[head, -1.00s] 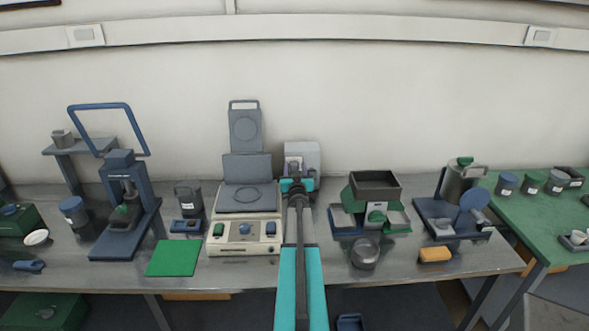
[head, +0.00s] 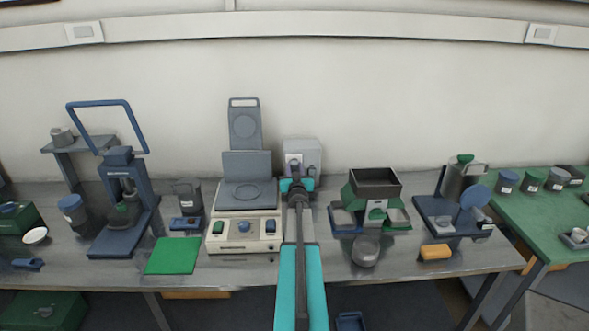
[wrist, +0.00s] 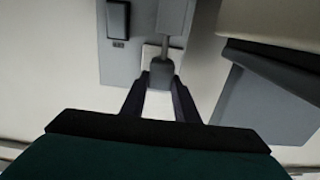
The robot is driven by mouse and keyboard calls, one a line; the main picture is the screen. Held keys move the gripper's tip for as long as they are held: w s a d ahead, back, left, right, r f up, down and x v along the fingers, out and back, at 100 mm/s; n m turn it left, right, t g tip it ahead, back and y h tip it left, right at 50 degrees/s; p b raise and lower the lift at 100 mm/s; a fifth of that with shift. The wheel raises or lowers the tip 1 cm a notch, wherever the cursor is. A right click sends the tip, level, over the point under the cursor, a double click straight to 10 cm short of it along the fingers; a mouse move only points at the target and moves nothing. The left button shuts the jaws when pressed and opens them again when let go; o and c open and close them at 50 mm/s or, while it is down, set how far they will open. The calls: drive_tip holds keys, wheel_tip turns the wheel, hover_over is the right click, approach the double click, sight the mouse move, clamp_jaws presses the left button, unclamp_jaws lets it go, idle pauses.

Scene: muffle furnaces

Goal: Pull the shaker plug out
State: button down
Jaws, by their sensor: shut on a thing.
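The grey shaker plug (wrist: 161,70) shows in the wrist view between my fingertips, with a grey stem running up from it. My gripper (wrist: 160,82) is shut on the plug. A pale socket plate (wrist: 149,54) shows behind the plug; I cannot tell whether the plug is still seated in it. In the head view my gripper (head: 297,185) is in front of a light grey box (head: 310,153) at the back of the bench. My arm and gripper hide the plug there.
A cream unit with knobs (head: 244,242) stands close left of my arm. A green and grey device with a hopper (head: 375,185) and a round metal pot (head: 365,250) stand to the right. A dark switch (wrist: 118,20) is beside the plug in the wrist view.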

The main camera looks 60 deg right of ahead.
drive_tip(key=shift+b+v, duration=0.35)
drive_tip(key=shift+v, duration=0.7)
drive_tip(key=shift+s+f, duration=0.1)
drive_tip(key=c, duration=1.7)
unclamp_jaws()
drive_tip(key=o, duration=0.3)
drive_tip(key=shift+s, duration=0.1)
drive_tip(key=shift+o, duration=0.2)
drive_tip(key=shift+a, duration=0.2)
